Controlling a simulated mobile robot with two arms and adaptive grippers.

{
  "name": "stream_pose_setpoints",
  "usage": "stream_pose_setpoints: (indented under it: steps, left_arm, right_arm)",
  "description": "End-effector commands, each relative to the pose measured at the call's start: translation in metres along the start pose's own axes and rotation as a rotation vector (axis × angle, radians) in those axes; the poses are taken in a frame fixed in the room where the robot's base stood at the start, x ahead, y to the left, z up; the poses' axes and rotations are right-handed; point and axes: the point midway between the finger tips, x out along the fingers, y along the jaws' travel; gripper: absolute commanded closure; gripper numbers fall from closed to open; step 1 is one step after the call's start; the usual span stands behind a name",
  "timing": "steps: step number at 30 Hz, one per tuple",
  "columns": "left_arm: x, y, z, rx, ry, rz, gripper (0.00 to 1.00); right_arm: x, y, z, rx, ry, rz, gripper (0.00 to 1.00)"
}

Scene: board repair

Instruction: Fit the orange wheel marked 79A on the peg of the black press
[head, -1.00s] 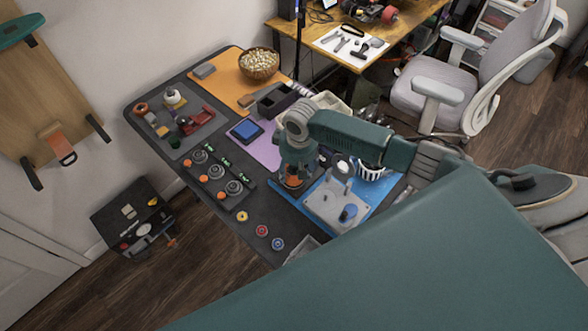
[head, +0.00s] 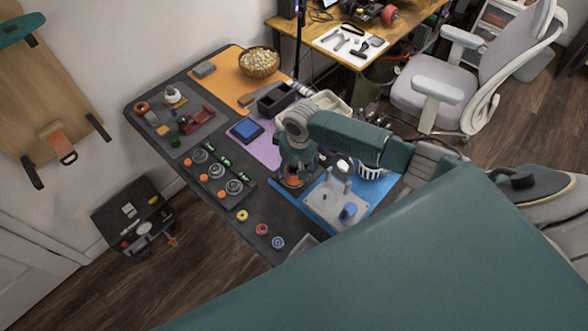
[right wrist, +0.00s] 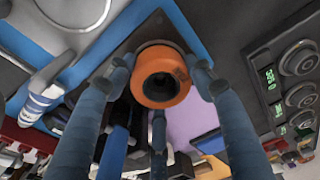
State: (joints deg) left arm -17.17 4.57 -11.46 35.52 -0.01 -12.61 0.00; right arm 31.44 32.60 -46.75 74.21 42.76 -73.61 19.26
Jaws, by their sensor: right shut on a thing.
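My right gripper (right wrist: 162,80) is shut on an orange wheel (right wrist: 160,88), seen nearly end-on with a dark hole in its middle. A small dark mark shows on its face, too blurred to read. In the head view the right gripper (head: 295,174) points down over the left end of the blue mat, with the wheel (head: 294,181) low between its fingers. A black square surface (right wrist: 150,32), perhaps the press base, shows right behind the wheel. The peg is hidden, and I cannot tell whether the wheel is around it. My left gripper is not in view.
A grey plate (head: 322,205) with upright posts and a blue knob (head: 348,211) stands close right of the gripper on the blue mat (head: 378,192). Yellow, red and blue small wheels (head: 262,229) lie at the front edge.

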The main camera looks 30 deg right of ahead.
Motion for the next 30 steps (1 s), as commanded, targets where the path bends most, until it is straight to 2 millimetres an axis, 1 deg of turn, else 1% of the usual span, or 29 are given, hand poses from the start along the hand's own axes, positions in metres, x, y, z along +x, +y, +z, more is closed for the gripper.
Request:
stream_pose_setpoints:
  steps: [17, 18, 20, 21, 27, 28, 30]
  left_arm:
    - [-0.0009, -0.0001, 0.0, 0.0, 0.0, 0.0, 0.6]
    - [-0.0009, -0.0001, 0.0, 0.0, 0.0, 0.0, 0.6]
    - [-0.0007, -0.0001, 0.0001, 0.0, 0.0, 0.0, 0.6]
    - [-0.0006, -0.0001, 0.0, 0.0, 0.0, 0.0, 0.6]
    - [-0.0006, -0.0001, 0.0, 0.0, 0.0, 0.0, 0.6]
    - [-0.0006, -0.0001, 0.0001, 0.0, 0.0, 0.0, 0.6]
    - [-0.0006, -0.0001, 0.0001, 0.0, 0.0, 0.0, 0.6]
  right_arm:
    - [0.0008, -0.0005, -0.0003, 0.0, 0.001, -0.001, 0.77]
    - [0.001, -0.0004, -0.0003, 0.0, 0.001, -0.001, 0.45]
    - [0.0011, -0.0004, -0.0003, 0.0, 0.001, -0.001, 0.33]
    - [0.0011, -0.0004, -0.0003, 0.0, 0.001, -0.001, 0.25]
    - [0.0012, -0.0003, -0.0001, 0.0, 0.001, 0.0, 0.25]
    - [0.0015, -0.0002, 0.0003, 0.0, 0.0, 0.0, 0.23]
    - [0.0015, -0.0002, 0.0003, 0.0, 0.0, 0.0, 0.09]
